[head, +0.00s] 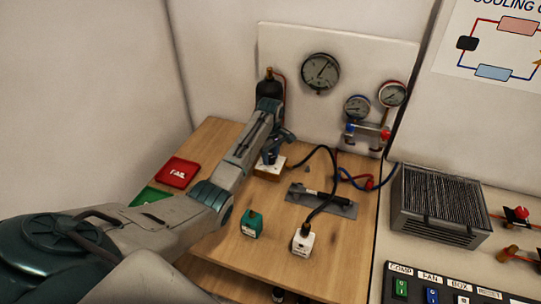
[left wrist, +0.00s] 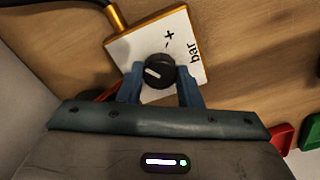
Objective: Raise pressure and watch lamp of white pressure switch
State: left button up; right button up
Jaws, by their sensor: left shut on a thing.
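The white pressure switch (head: 303,241) stands on the wooden table near its front, with a black hose running to its top. I cannot make out its lamp. My left gripper (left wrist: 159,82) is shut on the black knob (left wrist: 156,70) of a white regulator block marked "bar" with plus and minus (left wrist: 196,50). The block also shows in the head view (head: 268,171), at the table's back left, with the gripper (head: 276,147) above it. A large round gauge (head: 320,72) hangs on the back panel, its needle pointing up and right. My right gripper is not in view.
A green switch (head: 251,224) stands left of the white one. A red FAIL tray (head: 178,172) and a green tray (head: 151,196) lie at the left. A tool lies on a grey mat (head: 345,209). Two smaller gauges (head: 357,107) sit above a manifold; a finned unit (head: 440,205) is right.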

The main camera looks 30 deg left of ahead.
pick_arm(q)
jog(key=shift+r, duration=0.1)
jog(key=m+p, duration=0.2)
jog(key=shift+r+m+p, duration=0.15)
jog(key=shift+m+p, duration=0.2)
jog(key=shift+m, duration=0.05)
jog(key=m+p, duration=0.1)
jog(key=m, duration=0.2)
jog(key=shift+p, duration=0.35)
jog(key=shift+w+m+p, duration=0.1)
jog(key=shift+m+p, duration=0.25)
jog(key=shift+m, duration=0.55)
jog(key=o, duration=1)
